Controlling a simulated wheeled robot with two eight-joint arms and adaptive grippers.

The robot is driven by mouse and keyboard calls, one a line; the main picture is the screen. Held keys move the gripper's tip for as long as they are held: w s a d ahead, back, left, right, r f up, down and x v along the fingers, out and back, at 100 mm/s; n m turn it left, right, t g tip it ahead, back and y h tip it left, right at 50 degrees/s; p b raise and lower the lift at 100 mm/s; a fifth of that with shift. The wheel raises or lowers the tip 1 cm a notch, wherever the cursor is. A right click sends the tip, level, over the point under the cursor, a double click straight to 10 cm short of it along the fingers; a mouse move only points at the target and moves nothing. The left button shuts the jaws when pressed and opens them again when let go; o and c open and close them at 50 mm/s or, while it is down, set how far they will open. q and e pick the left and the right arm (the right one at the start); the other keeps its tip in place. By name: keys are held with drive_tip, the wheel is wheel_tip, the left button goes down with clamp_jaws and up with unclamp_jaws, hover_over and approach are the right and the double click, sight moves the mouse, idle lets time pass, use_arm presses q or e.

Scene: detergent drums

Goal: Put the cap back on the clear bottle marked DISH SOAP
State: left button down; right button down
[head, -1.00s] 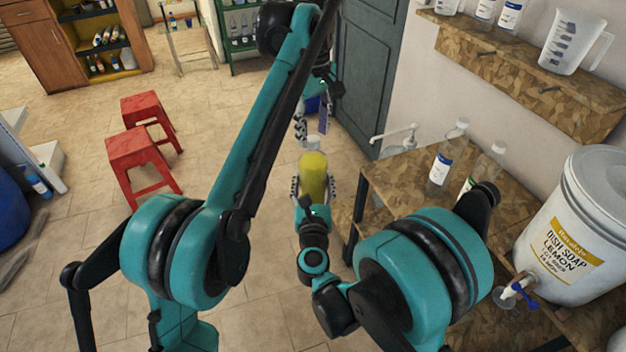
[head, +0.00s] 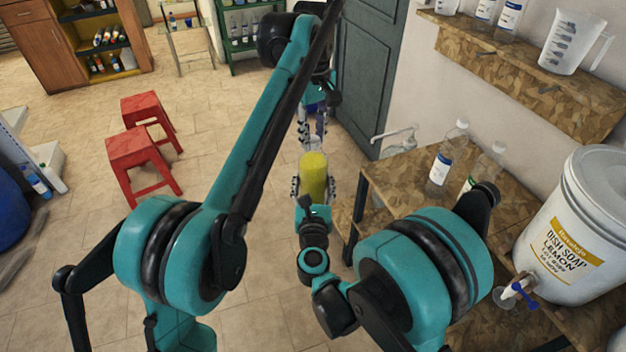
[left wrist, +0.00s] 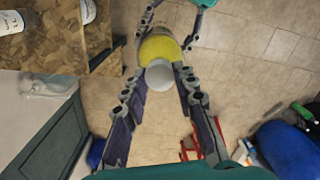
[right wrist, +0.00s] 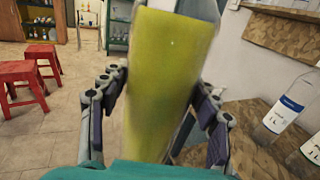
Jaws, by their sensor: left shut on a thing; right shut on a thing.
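The clear bottle (head: 313,178) with yellow liquid stands upright in my right gripper (head: 312,192), which is shut around its sides. The bottle fills the middle of the right wrist view (right wrist: 160,75); no DISH SOAP marking shows on it. My left gripper (head: 312,140) is directly above the bottle, pointing down, shut on a small pale round thing, apparently the cap (left wrist: 159,76). In the left wrist view the cap lies over the bottle's yellow body (left wrist: 158,48). The bottle's mouth is hidden, so I cannot tell whether the cap touches it.
Red stools (head: 140,155) stand to the left. Floor between is clear.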

use_arm(q)
drive_tip(key=m, duration=0.6)
drive_tip(key=shift+m, duration=0.3)
drive_tip(key=m, duration=1.3)
drive_tip(key=shift+w+m, duration=0.1)
drive_tip(key=shift+m, duration=0.3)
drive_tip(key=c, duration=1.1)
unclamp_jaws()
drive_tip(key=shift+r, duration=3.65)
